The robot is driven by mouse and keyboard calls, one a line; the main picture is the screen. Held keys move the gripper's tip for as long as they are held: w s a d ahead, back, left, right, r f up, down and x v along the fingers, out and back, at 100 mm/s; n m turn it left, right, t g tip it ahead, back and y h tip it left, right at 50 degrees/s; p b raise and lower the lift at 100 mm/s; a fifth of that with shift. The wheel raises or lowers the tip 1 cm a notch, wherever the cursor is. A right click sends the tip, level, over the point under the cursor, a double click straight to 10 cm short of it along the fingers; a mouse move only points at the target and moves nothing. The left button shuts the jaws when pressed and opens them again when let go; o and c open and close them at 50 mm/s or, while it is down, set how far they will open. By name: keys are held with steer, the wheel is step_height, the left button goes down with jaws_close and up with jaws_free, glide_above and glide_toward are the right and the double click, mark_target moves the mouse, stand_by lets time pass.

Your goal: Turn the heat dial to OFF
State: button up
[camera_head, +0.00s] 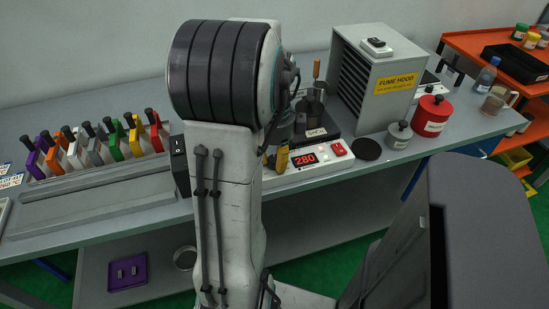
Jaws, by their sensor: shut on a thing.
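The white heat control unit (316,169) stands on the bench right of my arm, with a lit red display (304,160) reading 280 and a red button at its right end. A small yellow-brown piece (282,158), which looks like the heat dial's handle, shows at the unit's left end, beside my arm. My gripper (272,150) shows only as dark parts at this piece; it is shut on it. My upper arm hides most of the gripper and the left part of the unit. The dial's markings cannot be read.
A grey fume hood (379,85), red canister (432,116), grey weight-like pot (398,135) and dark round pad (367,149) stand to the right. A dark pot stand (317,125) is behind the unit. Several coloured holders (114,139) line the left.

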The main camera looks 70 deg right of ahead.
jaws_close()
